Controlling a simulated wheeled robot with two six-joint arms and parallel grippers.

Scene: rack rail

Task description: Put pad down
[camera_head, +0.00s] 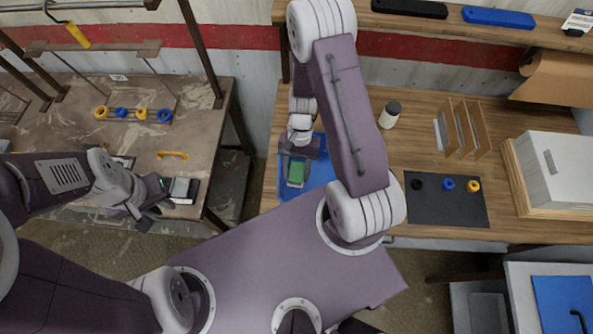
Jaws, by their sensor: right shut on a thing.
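A green pad (296,173) shows at the fingers of my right gripper (297,157), above a blue mat (319,175) at the left end of the wooden bench. My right gripper is shut on the green pad. Part of the mat is hidden behind my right arm, and I cannot tell whether the pad touches it. My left gripper (158,193) is over the front edge of the left table, beside a small grey and white device (184,190). Its fingers are too small to judge.
The wooden bench (420,105) holds a white-bodied bottle (389,115), upright dividers (463,128), a dark mat (445,208) with three coloured rings, and a white box (560,165). The left table (60,140) holds several rings on a rack and a yellow handle (172,155).

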